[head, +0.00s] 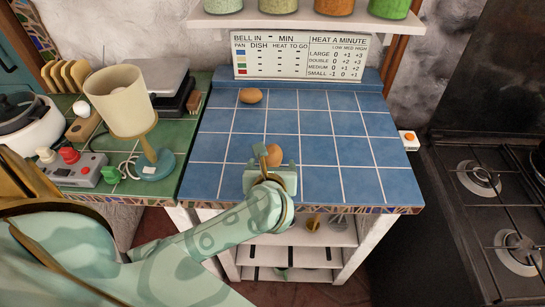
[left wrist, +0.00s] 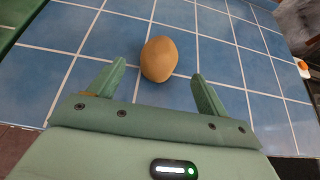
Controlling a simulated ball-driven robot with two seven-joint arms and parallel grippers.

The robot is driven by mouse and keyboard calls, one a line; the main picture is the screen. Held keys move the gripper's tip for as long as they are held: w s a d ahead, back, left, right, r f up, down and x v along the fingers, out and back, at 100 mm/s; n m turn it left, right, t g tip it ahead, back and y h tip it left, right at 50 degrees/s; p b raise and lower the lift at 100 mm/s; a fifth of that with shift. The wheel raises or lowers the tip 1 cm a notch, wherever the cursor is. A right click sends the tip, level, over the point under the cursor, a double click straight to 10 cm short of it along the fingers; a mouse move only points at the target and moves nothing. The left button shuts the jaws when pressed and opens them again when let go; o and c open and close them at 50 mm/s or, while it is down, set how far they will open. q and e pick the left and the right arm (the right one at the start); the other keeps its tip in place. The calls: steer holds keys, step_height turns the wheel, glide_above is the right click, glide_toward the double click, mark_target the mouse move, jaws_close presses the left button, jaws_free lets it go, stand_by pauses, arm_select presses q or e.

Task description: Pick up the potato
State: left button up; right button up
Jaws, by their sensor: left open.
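The potato (head: 275,153), a smooth brown oval, lies on the blue tiled counter, partly hidden behind my left gripper (head: 270,166) in the head view. In the left wrist view the potato (left wrist: 160,59) lies just beyond and between the tips of my left gripper (left wrist: 160,76). The two fingers are wide apart, with clear gaps on both sides of the potato. The gripper is open and empty. My right gripper is not in view.
A similar brown oval thing (head: 250,96) lies farther back on the blue counter (head: 340,150). A lamp (head: 120,100), toaster-like grey box (head: 75,168) and white pot (head: 25,125) crowd the green counter at left. A stove (head: 490,200) stands right. Blue tiles right of the potato are clear.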

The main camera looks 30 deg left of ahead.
mark_target(272, 159)
arm_select(q)
steer(key=b+x, duration=0.1)
steer(key=x, duration=0.4)
steer(key=shift+w+a+r, duration=0.15)
steer(key=shift+a, duration=0.05)
steer(key=c, duration=1.1)
steer(key=shift+r, duration=0.1)
steer(key=shift+c, duration=0.2)
